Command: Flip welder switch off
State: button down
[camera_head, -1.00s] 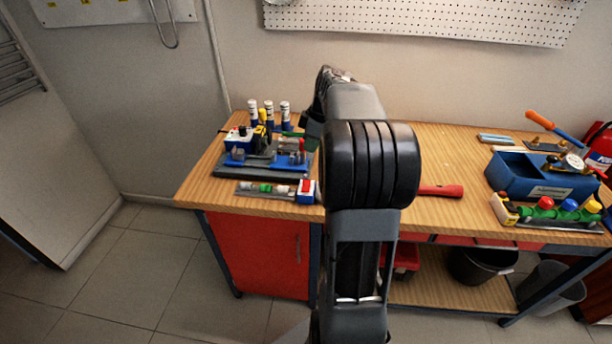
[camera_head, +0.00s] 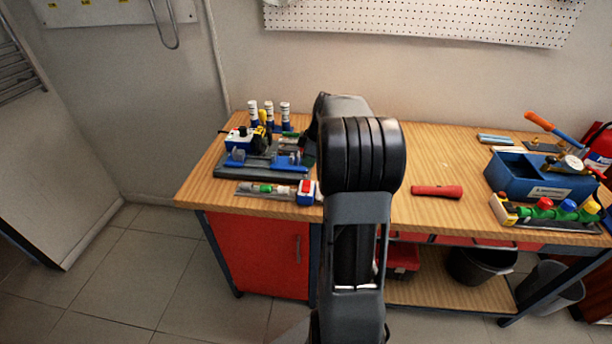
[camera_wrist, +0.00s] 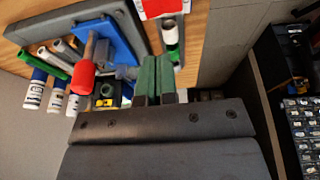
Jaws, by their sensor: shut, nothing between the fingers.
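A small white-and-blue box with a red rocker switch (camera_head: 306,192) sits at the front left of the bench, at the right end of a rail with pipe pieces. A red-and-white part, seemingly this box, shows at the top edge of the wrist view (camera_wrist: 160,8). Behind it stands a blue clamp machine on a dark base (camera_head: 262,165); its blue bed shows in the wrist view (camera_wrist: 110,38). Which one is the welder I cannot tell for sure. My gripper (camera_wrist: 156,78), with green fingers, is shut and empty. It is beside the machine, mostly hidden by my arm in the head view.
White-capped bottles (camera_head: 268,112) stand behind the machine. A red tool (camera_head: 437,191) lies mid-bench. A blue toolbox (camera_head: 540,180) and a rail of coloured valves (camera_head: 548,211) are at the right. The bench between the red tool and toolbox is clear.

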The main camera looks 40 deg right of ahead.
aim_at(303, 183)
jog(key=x, duration=0.5)
jog(key=shift+s+d+f+p, duration=0.1)
jog(key=shift+d+f+p, duration=0.15)
jog(key=shift+p, duration=0.1)
jog(key=shift+d+f, duration=0.1)
jog(key=shift+f, duration=0.75)
